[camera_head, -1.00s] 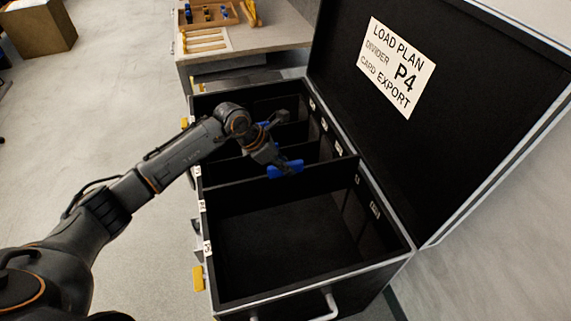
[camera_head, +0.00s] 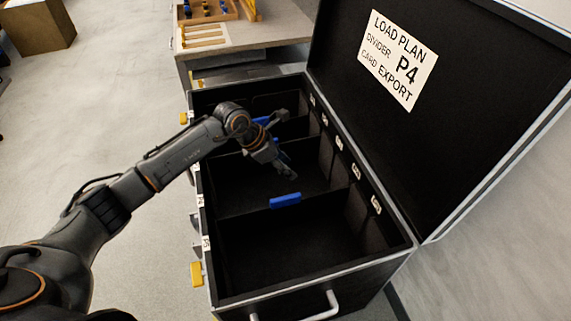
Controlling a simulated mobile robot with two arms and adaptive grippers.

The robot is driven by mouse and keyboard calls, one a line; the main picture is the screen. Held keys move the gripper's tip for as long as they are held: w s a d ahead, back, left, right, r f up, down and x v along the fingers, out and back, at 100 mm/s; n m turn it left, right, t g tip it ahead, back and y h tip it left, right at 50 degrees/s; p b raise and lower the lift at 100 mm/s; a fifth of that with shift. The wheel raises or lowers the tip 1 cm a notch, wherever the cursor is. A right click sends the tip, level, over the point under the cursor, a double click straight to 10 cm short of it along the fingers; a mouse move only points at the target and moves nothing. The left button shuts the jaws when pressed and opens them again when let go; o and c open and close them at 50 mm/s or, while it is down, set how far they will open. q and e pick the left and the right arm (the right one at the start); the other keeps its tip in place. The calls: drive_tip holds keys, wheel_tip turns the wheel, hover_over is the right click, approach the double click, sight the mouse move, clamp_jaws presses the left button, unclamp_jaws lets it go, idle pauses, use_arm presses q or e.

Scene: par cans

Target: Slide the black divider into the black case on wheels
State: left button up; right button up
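The black case (camera_head: 239,297) stands open in front of me, its lid raised on the right; its wheels are not in view. The black divider (camera_head: 245,240) with a blue grip (camera_head: 285,200) stands crosswise inside, its top edge below the rim. Pale slot labels run along both side walls; the left ones are too small to read surely. My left gripper (camera_head: 283,145) is over the case, just behind the blue grip, its fingers spread apart and empty. It appears clear of the divider. My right gripper is not in view.
The lid sign (camera_head: 398,60) reads "LOAD PLAN DIVIDER P4 CARD EXPORT". Another blue grip (camera_head: 264,121) shows in the case behind my gripper. A bench (camera_head: 245,40) with a wooden tray (camera_head: 208,12) stands behind. A cardboard box (camera_head: 38,25) sits far left on open floor.

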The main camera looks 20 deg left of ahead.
use_arm(q)
drive_tip(key=shift+f, duration=0.1)
drive_tip(key=shift+a, duration=0.1)
drive_tip(key=v, duration=1.2)
